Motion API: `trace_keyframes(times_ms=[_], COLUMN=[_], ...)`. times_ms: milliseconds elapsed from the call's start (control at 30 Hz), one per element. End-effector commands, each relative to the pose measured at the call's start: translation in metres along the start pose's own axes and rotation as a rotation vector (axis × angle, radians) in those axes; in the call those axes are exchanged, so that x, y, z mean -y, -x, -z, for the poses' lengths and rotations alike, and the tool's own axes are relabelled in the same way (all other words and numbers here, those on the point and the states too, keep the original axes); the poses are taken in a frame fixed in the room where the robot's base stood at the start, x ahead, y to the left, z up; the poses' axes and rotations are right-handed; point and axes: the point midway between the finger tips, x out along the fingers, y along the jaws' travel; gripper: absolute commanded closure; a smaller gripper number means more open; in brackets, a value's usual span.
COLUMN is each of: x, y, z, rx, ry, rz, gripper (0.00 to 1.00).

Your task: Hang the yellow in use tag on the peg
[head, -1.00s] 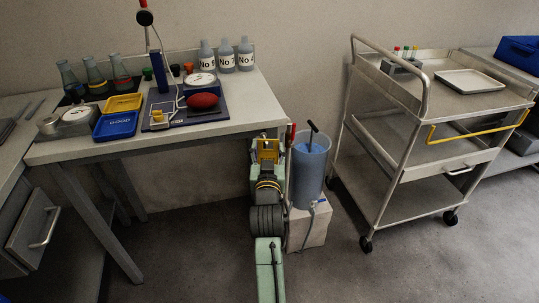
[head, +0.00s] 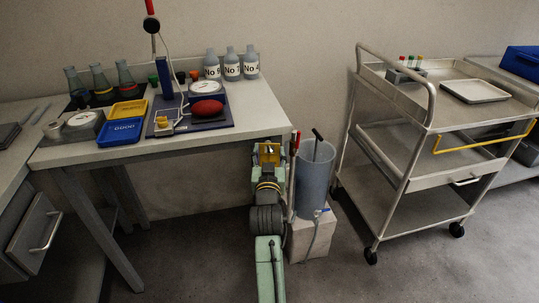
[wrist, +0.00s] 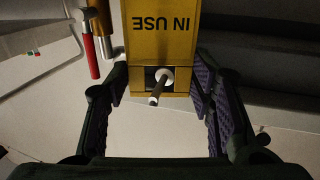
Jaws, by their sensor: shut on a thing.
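The yellow tag reading "IN USE" (wrist: 163,45) shows upside down in the wrist view, with a square opening near its lower end. My gripper (wrist: 160,82) is shut on it, with a purple-padded finger at each side edge. A short grey peg with a pale round disc (wrist: 168,75) shows at the opening. Whether the peg passes through it or only lines up with it, I cannot tell. In the head view my gripper (head: 268,154) and the yellow tag are beside the table's right front corner; the peg is hidden there.
A tall grey container (head: 314,175) stands on a pale block just right of my gripper. A red-handled tool (wrist: 89,45) shows left of the tag. The table (head: 255,112) holds bottles, flasks and trays. A metal trolley (head: 400,165) stands at right, with open floor in front.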

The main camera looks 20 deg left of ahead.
Motion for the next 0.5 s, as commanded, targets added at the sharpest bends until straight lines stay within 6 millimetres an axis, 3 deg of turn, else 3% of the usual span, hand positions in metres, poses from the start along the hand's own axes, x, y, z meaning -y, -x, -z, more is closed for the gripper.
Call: trace_keyframes(times_ms=[367, 400, 500], x=[0.0, 0.0, 0.0], y=[0.0001, 0.0001, 0.0001], z=[0.0003, 0.0003, 0.0003], rx=[0.0, 0.0, 0.0], ry=[0.0, 0.0, 0.0], rz=[0.0, 0.0, 0.0], gripper=[0.62, 0.48, 0.42])
